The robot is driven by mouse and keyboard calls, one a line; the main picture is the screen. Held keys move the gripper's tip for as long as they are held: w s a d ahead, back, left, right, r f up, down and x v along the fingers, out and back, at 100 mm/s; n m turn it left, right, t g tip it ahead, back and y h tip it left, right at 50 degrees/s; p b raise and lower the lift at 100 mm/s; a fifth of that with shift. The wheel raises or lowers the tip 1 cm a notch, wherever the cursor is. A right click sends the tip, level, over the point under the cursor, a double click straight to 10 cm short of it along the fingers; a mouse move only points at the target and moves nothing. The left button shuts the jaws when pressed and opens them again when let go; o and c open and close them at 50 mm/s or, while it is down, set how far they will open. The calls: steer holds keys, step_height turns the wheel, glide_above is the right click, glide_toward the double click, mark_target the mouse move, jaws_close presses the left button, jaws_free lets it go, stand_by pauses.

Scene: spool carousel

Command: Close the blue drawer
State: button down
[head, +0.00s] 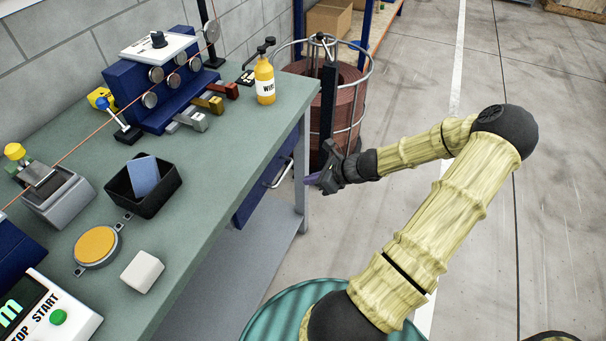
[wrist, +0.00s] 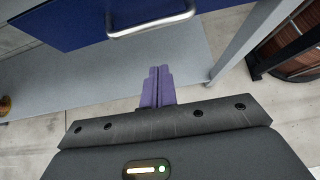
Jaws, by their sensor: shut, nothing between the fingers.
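The blue drawer (head: 257,192) is under the right side of the green-topped workbench, with a silver bar handle (head: 279,172) on its front. Much of it lies below the bench top, and I cannot tell how far it stands out. In the wrist view, the blue drawer front (wrist: 75,22) and its handle (wrist: 151,24) show at the top. My gripper (head: 312,180) is to the right of the handle, near the bench leg. Its purple fingers (wrist: 158,88) are shut and empty, pointing toward the drawer and apart from the handle.
The workbench (head: 215,187) carries a yellow bottle (head: 264,82), a black bin (head: 124,203) and a blue machine. A grey bench leg (head: 302,170) stands close to my gripper. A wire spool carousel (head: 345,105) stands behind. The floor at right is clear.

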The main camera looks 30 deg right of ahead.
steer(key=p+v, duration=0.1)
steer(key=v, duration=0.7)
steer(key=shift+r, duration=0.35)
steer(key=shift+w, duration=0.1)
steer(key=s+a+r+n+g+h, duration=0.2)
steer(key=a+r+n, duration=0.1)
steer(key=a+n, duration=0.6)
steer(key=s+a+r+n+g+h, duration=0.2)
steer(key=a+r+n, duration=0.2)
steer(key=a+n, duration=0.45)
steer(key=s+a+r+n+g+h, duration=0.25)
steer(key=a+n, duration=0.45)
steer(key=n, duration=0.5)
step_height(320, 180, up, 15)
steer(key=p, duration=1.4)
steer(key=shift+w+y, duration=0.2)
steer(key=shift+y, duration=0.25)
